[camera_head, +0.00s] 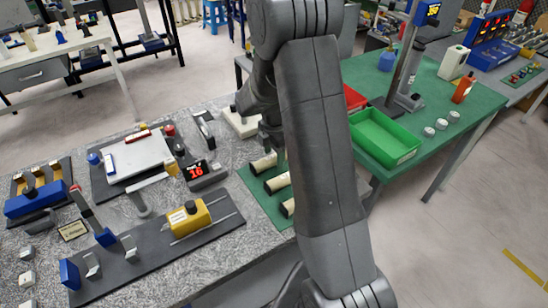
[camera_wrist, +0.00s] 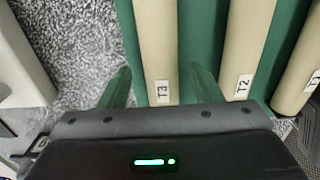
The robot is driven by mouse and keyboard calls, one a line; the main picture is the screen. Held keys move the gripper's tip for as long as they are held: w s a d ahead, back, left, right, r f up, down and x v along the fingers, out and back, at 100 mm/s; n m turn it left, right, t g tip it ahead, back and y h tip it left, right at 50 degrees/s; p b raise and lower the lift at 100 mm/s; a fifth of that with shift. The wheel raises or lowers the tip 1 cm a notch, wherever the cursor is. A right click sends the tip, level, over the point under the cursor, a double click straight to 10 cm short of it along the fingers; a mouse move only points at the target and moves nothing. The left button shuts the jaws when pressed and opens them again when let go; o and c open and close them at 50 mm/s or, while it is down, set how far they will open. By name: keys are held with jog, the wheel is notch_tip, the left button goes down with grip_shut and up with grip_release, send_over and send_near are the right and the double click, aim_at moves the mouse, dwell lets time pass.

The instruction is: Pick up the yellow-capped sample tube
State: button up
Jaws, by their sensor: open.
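Several beige tubes lie side by side on a green mat. In the wrist view, tube T3 (camera_wrist: 157,40) lies between the two spread fingers of my gripper (camera_wrist: 160,78), which is open and holds nothing. Tube T2 (camera_wrist: 243,45) lies to its right, and another tube (camera_wrist: 300,70) with a partly cut-off label is at the right edge. In the head view, the tubes (camera_head: 264,163) show dark ends beside my arm. I see no yellow cap; the tubes' far ends are out of the wrist view or behind my arm.
The green mat (camera_head: 257,194) lies at the right end of a speckled grey bench (camera_head: 225,245). A red-digit display (camera_head: 203,172) and a yellow block on rails (camera_head: 189,218) stand to the left. A green tray (camera_head: 385,138) is on the green table to the right.

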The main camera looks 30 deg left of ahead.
jog(key=shift+f, duration=0.75)
jog(key=shift+c, duration=0.2)
jog(key=shift+r, duration=0.1)
grip_shut()
